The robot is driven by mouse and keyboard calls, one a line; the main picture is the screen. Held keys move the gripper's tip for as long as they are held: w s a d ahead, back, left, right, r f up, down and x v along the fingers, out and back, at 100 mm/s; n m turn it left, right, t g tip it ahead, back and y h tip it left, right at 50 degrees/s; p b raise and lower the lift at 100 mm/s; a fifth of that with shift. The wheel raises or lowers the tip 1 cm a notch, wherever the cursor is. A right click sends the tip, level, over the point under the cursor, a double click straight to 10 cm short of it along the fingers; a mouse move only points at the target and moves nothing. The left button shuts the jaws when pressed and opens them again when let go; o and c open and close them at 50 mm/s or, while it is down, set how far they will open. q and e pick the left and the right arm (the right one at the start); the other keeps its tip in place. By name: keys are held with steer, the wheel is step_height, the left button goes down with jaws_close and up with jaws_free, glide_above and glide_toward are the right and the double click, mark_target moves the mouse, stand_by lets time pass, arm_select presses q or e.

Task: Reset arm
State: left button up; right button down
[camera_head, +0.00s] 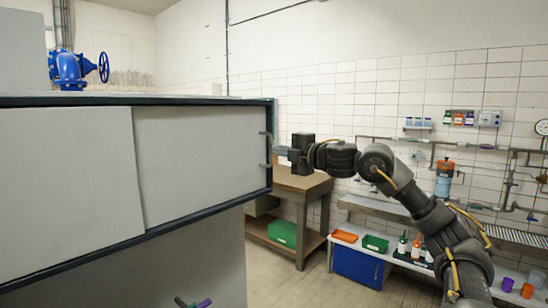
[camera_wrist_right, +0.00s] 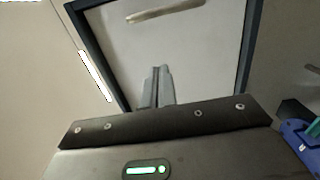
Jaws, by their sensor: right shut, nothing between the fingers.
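My right arm reaches in from the lower right in the head view. Its gripper (camera_head: 280,151) is at the right end of a large pale cabinet (camera_head: 200,155) with a dark frame. In the right wrist view the two grey fingers (camera_wrist_right: 157,86) are together with nothing between them. They point toward a pale panel (camera_wrist_right: 205,45) set in a dark frame, with a light bar-shaped handle (camera_wrist_right: 165,11) beyond the fingertips. I cannot tell whether the fingertips touch the cabinet.
A wooden workbench (camera_head: 302,181) stands behind my right gripper, with a green bin (camera_head: 282,233) on its lower shelf. A blue valve (camera_head: 70,68) shows above the cabinet. Floor (camera_head: 290,285) is clear in front of the workbench.

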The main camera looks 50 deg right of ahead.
arm_select(q)
steer(key=shift+f+b, duration=0.85)
steer(key=shift+f, duration=0.5)
arm_select(e)
steer(key=shift+s+d, duration=0.2)
steer(key=shift+s, duration=2.25)
steer(key=shift+d, duration=0.1)
